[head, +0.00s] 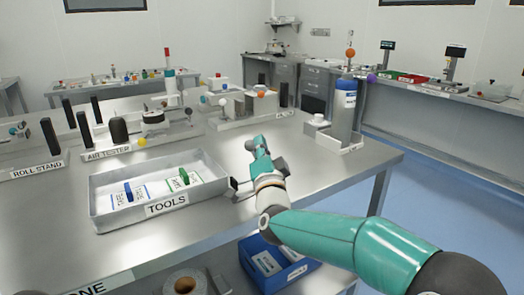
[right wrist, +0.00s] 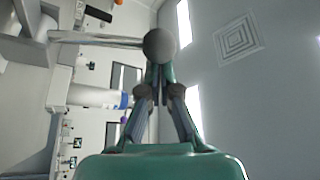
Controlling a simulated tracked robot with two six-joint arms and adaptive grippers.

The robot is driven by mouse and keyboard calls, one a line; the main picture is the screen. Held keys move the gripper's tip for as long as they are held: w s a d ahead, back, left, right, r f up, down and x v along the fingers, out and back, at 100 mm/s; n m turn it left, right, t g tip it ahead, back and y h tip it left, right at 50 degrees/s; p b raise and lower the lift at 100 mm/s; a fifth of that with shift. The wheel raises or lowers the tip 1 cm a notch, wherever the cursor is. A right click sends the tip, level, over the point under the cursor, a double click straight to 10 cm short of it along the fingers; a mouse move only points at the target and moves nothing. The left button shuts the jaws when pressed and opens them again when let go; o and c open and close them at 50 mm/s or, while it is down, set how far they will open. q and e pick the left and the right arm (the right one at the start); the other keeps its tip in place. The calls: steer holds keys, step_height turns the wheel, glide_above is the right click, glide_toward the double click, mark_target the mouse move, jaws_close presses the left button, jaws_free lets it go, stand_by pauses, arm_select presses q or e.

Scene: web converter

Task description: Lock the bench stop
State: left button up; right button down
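The bench stop seems to be a grey ball knob (head: 249,145) on an upright rod at the bench's right front, beside the tools tray. In the head view my arm hides most of the rod. In the right wrist view the picture lies on its side; the knob (right wrist: 159,45) ends a pale rod (right wrist: 100,40). My right gripper (head: 259,145) is at the knob. In the right wrist view its fingers (right wrist: 158,72) converge to a narrow pair of tips at the ball, with no wide gap. I cannot tell whether they pinch it or only touch it. My left gripper is out of view.
The tools tray (head: 108,216) holds a blue and a green tool. A blue-capped bottle (head: 344,115) stands at the right rear. The air tester (head: 108,153) and other fixtures line the back. A blue bin (head: 262,280) is below the bench edge.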

steer(key=s+d+b, duration=0.2)
steer(key=s+d, duration=0.1)
steer(key=s, duration=0.5)
steer(key=shift+s+d+f+b, duration=0.3)
steer(key=shift+d+f, duration=0.05)
